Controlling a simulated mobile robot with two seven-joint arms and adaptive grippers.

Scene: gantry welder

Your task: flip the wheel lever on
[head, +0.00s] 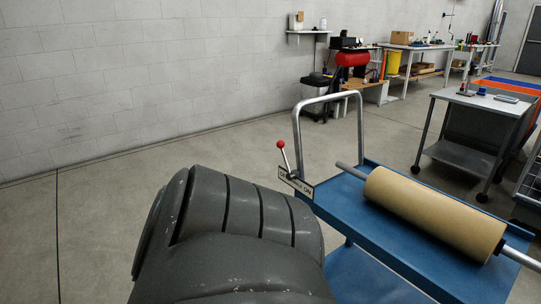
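The lever (285,158) has a red ball knob on a thin metal rod. It stands at the near left corner of a blue cart (338,206), just left of the cart's grey tube handle (297,140). The lever tilts up and to the left. A white label plate (305,190) below it reads ON at its right end; its left end is too small to read surely. The wheels of the cart are hidden. Neither of my grippers shows in the head view, so their state cannot be seen.
A tan roll (430,210) on a metal bar lies on the cart's top. A grey wheeled table (480,125) stands behind to the right. Workbenches line the far wall. The floor left of the cart is clear. A large dark grey shape blocks the lower middle.

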